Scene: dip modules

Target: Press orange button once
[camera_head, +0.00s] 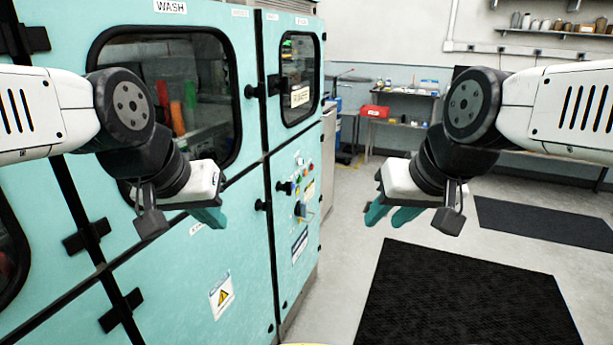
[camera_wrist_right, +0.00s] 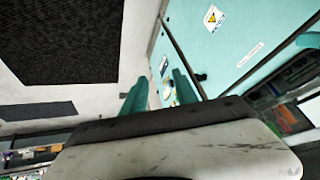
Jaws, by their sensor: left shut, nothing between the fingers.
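A control panel (camera_head: 300,190) with small coloured buttons and dark knobs is on the narrow teal door of the wash machine. The buttons are too small to tell surely which is orange. My left gripper (camera_head: 213,216) is shut and empty, in front of the wide teal door, left of the panel. My right gripper (camera_head: 390,215) is open and empty over the floor, right of the panel and apart from it. Its two teal fingers stand apart in the right wrist view (camera_wrist_right: 160,92), where part of the machine front shows between and beyond them.
The teal machine (camera_head: 160,285) fills the left side, with windows, black handles and hinges protruding. Black mats (camera_head: 465,295) lie on the grey floor at the right. A workbench with a red box (camera_head: 375,111) stands at the back. The floor before the panel is clear.

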